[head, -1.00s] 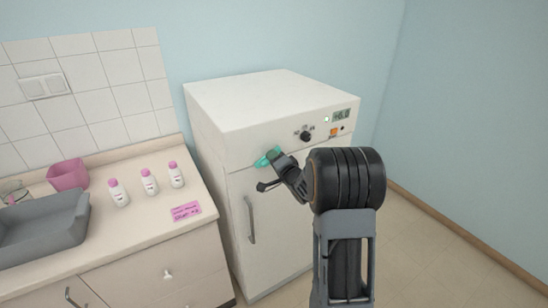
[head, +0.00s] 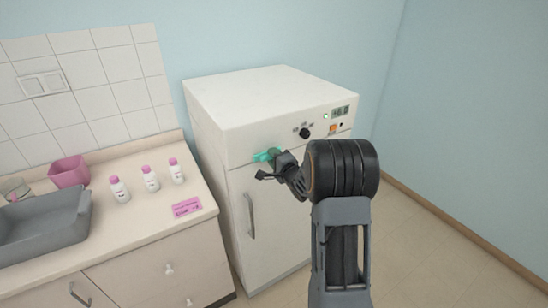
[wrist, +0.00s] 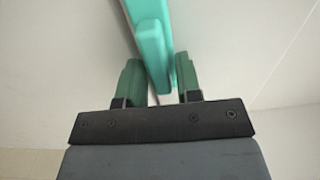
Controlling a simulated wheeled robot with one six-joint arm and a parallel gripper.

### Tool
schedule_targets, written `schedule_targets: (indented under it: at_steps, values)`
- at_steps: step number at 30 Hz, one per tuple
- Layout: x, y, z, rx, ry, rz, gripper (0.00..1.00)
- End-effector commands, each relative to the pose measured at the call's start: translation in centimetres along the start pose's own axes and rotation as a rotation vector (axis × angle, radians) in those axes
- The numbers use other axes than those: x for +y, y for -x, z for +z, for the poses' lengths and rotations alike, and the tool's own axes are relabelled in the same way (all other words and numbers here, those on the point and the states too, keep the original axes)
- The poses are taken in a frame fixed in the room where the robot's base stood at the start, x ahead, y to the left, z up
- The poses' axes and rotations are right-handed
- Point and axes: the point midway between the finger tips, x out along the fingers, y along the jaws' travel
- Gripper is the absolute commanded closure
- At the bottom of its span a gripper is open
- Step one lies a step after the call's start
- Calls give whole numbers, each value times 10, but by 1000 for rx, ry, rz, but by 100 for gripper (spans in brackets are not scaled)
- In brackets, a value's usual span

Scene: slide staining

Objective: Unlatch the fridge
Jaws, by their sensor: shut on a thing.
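The fridge (head: 240,200) is a white cabinet with a grey vertical door handle (head: 250,216). A teal latch (head: 260,156) sits at the top of its front, near the seam above the door. My gripper (head: 273,156) is at the latch and partly covers it. In the wrist view, the green fingers of my gripper (wrist: 160,80) stand on either side of the teal latch bar (wrist: 153,50) and are shut on it. The door looks closed. The latch's pivot is hard to make out.
To the left, a counter (head: 140,220) holds white bottles with pink caps (head: 150,180), a grey tray (head: 45,230) and a pink bin (head: 69,171). Floor at right is clear.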

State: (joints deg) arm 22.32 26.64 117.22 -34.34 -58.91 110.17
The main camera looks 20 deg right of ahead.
Motion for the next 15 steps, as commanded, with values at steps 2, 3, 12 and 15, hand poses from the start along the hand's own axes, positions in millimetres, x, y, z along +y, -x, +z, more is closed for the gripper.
schedule_targets:
  at_steps: [2, 3, 12, 15]
  values:
    - [1, 0, 0, 0, -6, 1, 92]
    - [1, 0, 0, 0, -6, 1, 92]
    - [1, 0, 0, 0, -5, 1, 58]
    - [0, 0, 0, 0, -4, 1, 55]
